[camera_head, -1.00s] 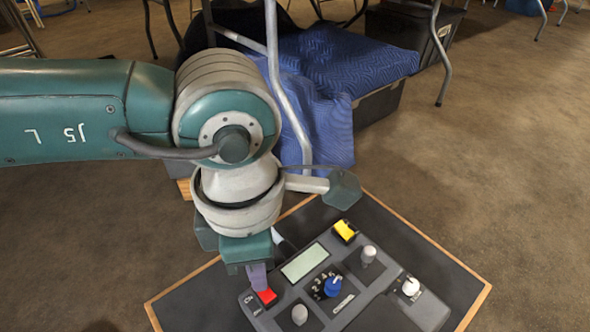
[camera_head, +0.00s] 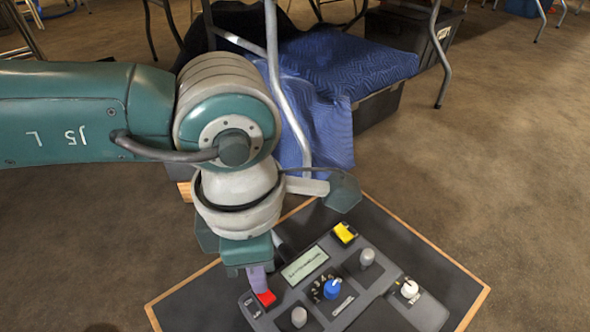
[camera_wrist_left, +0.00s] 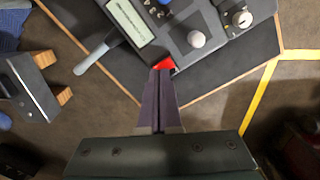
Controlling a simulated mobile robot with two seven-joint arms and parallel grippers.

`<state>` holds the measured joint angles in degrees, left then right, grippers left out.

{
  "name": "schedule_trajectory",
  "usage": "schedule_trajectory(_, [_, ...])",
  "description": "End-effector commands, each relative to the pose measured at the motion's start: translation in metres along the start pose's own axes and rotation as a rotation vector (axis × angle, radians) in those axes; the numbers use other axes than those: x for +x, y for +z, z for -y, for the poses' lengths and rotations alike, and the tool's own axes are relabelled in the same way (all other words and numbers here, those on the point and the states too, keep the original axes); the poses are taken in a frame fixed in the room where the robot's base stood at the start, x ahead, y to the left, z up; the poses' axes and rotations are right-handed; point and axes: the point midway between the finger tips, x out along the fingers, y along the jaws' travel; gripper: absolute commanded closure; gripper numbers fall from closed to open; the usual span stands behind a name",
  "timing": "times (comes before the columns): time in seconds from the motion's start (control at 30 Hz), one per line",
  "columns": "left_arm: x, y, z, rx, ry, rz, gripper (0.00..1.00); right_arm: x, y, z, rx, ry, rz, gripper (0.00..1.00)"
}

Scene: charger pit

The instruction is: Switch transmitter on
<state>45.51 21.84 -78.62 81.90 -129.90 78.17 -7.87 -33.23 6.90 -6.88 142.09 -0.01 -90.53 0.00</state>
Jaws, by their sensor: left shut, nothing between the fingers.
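The transmitter (camera_head: 355,275) is a dark grey panel lying on a dark board with a wooden edge. It has a red button or switch (camera_head: 266,298), a display (camera_head: 305,265) with dark text on it, a blue knob (camera_head: 332,289), grey knobs and a yellow switch (camera_head: 344,233). My left gripper (camera_head: 260,285) is shut and empty, pointing down with its tips at the red switch. In the left wrist view the shut fingers (camera_wrist_left: 162,75) meet the red switch (camera_wrist_left: 166,63) and partly cover it. Whether they press it I cannot tell. My right gripper is not in view.
The board (camera_head: 195,300) lies in front of me, its wooden edge showing. Behind it are a blue padded blanket (camera_head: 345,60) over dark boxes and metal table legs (camera_head: 290,95). A pale antenna-like rod (camera_wrist_left: 92,58) sticks out from the transmitter. Carpet (camera_head: 500,150) to the right is clear.

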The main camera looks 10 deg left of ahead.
Motion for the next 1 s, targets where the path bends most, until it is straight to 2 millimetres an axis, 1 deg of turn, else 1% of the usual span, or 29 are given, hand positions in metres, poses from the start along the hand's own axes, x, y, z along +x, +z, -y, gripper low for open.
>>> schedule_trajectory(0.03, [-0.01,0.0,0.0,0.0,0.001,0.0,1.0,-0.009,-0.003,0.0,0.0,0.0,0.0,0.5])
schedule_trajectory(0.57, [-0.056,0.0,0.0,-0.001,0.0,0.0,1.0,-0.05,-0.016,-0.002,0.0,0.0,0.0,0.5])
schedule_trajectory(0.67, [-0.059,0.0,0.0,-0.001,0.0,0.0,1.0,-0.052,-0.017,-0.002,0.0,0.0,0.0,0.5])
schedule_trajectory(1.0, [-0.057,0.0,0.0,-0.001,0.0,0.0,1.0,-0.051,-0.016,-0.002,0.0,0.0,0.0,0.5])
